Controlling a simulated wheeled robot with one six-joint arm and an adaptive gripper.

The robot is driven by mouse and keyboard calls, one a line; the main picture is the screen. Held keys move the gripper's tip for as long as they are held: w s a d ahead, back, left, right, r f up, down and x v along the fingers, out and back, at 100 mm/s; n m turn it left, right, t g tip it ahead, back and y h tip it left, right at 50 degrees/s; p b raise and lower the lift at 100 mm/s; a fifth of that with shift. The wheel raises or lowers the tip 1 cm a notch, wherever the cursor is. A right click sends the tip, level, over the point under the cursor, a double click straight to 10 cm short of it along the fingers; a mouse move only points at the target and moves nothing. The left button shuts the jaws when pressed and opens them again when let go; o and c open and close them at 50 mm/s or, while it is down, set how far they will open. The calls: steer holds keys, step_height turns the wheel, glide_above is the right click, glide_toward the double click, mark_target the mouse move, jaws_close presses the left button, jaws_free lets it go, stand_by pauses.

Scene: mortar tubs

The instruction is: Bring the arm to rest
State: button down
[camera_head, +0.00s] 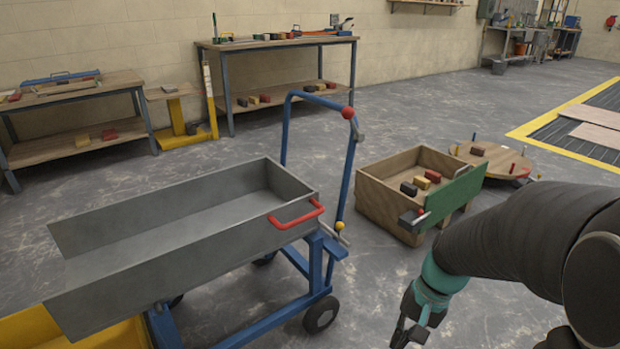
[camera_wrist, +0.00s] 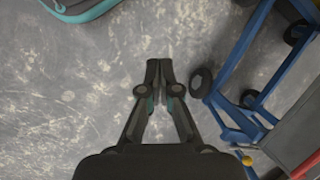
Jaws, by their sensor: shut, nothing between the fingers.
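My gripper (camera_head: 408,338) is at the lower edge of the head view, at the end of my dark arm with a teal band. In the wrist view my gripper (camera_wrist: 159,68) points at the bare grey floor, its two fingertips together and nothing between them. It is to the right of the grey metal trolley tub (camera_head: 200,205) and apart from it. Part of the fingers in the head view is cut off by the frame's lower edge.
The tub's blue wheeled frame (camera_wrist: 240,80) stands close to the right of my gripper. A wooden box (camera_head: 385,199) with a green side and small blocks stands beyond my gripper, near a round wooden board (camera_head: 500,162). Workbenches (camera_head: 275,42) line the wall. Floor between is clear.

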steer(key=s+r+n+t+h, duration=0.1)
steer(key=s+r+n+t, duration=0.1)
steer(key=r, duration=0.6)
steer(key=s+a+r+n+t+h+p, duration=0.1)
steer(key=s+r+n+t+h, duration=0.1)
steer(key=r, duration=0.6)
steer(key=s+n+t, duration=0.1)
steer(key=s+t, duration=0.1)
steer(key=s, duration=0.1)
steer(key=shift+a+t, duration=0.3)
